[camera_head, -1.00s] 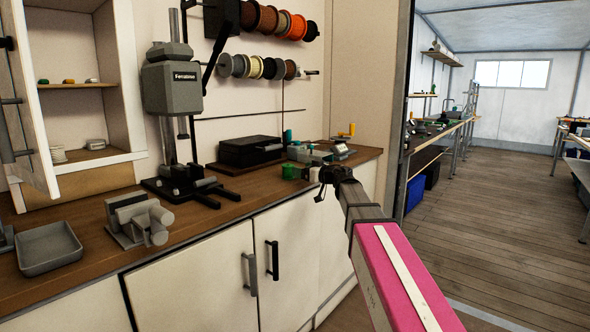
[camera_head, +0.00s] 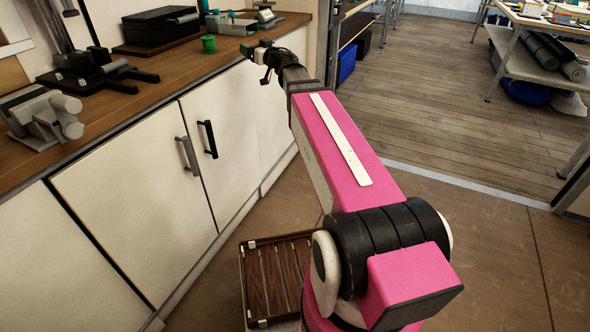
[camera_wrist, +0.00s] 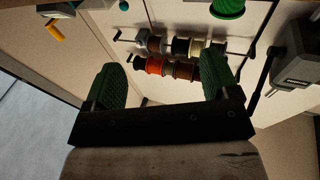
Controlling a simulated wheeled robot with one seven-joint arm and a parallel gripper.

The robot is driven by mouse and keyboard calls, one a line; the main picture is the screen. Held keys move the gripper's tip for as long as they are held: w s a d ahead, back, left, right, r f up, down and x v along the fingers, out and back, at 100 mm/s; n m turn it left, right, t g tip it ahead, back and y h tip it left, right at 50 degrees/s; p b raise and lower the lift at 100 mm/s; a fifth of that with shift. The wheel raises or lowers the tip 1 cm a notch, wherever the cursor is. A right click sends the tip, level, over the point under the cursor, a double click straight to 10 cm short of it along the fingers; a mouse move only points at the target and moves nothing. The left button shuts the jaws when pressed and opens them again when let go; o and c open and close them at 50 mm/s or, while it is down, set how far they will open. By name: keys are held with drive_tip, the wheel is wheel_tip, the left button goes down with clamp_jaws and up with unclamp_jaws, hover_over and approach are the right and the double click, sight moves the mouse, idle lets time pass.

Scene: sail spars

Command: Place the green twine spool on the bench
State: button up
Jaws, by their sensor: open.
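The green twine spool (camera_head: 208,45) stands upright on the wooden bench (camera_head: 172,64), close to its front edge. My gripper (camera_head: 246,49) is to the right of the spool, with a gap between them. In the wrist view, the open green-padded fingers (camera_wrist: 163,78) have nothing between them. A green spool-like piece (camera_wrist: 228,7) shows at the top edge of that view, partly cut off and clear of the fingers.
Behind the spool are a black case (camera_head: 160,27) and a small device (camera_head: 266,16). A grey clamp-like tool (camera_head: 45,118) is at the left. Several spools hang on wall rods (camera_wrist: 180,57). A slatted wooden crate (camera_head: 247,284) is on the floor beside my base.

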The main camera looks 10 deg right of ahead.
drive_tip(key=s+d+f+m+g+h, duration=0.35)
drive_tip(key=d+f+h, duration=0.35)
drive_tip(key=f, duration=0.5)
drive_tip(key=s+d+f+m+g+h, duration=0.2)
drive_tip(key=s+d+f+m+h, duration=0.35)
drive_tip(key=f, duration=0.65)
drive_tip(key=s+a+f+n+g+y, duration=0.2)
drive_tip(key=s+a+f+g, duration=0.1)
drive_tip(key=s+f+g, duration=0.8)
drive_tip(key=s+f, duration=0.5)
drive_tip(key=s, duration=0.3)
drive_tip(key=shift+s+n, duration=0.2)
drive_tip(key=shift+n, duration=0.2)
